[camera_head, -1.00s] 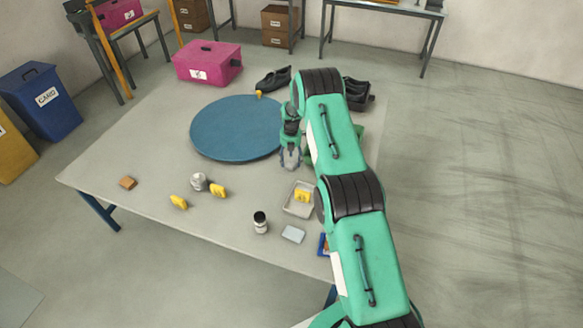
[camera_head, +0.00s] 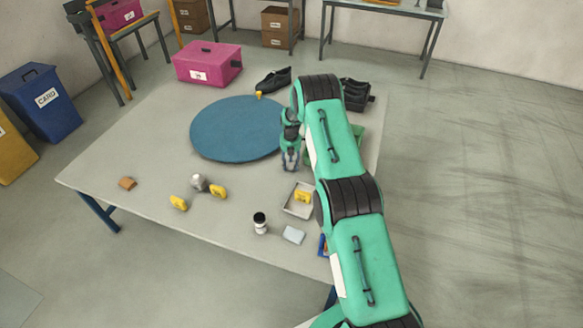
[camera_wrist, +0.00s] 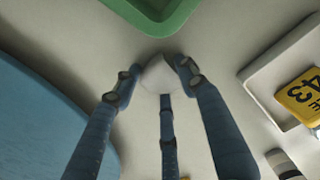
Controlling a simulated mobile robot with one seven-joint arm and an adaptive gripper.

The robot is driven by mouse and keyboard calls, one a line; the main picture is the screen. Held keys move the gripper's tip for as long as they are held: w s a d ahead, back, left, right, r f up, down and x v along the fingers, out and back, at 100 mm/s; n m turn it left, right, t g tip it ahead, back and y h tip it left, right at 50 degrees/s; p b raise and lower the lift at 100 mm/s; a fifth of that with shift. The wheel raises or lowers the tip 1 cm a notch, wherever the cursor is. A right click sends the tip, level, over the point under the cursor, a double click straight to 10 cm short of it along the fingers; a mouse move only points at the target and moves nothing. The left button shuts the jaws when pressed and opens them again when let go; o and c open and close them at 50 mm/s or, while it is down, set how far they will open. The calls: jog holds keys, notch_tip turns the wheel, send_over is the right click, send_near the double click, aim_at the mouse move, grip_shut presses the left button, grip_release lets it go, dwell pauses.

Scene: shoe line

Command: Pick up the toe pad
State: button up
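The toe pad, a small pale grey-white rounded piece (camera_wrist: 156,74), sits between my fingertips in the wrist view, just below the green tray's edge. My gripper (camera_wrist: 158,80) has its fingers drawn in around it, with fingertips against its left and right sides and the third finger at its near edge. In the head view my gripper (camera_head: 290,164) points down low at the table, right of the blue disc; the pad cannot be made out there.
A green tray (camera_wrist: 150,22) lies just beyond the pad. The blue round disc (camera_head: 235,128) is to the left. A pale tray (camera_head: 290,208) with a yellow tag (camera_head: 302,196) is nearer, beside a dark-and-white bottle (camera_head: 260,223).

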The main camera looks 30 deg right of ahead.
aim_at(291, 164)
jog(key=shift+c, duration=1.4)
jog(key=shift+r, duration=0.15)
notch_tip(291, 164, up, 10)
jog(key=p, duration=0.2)
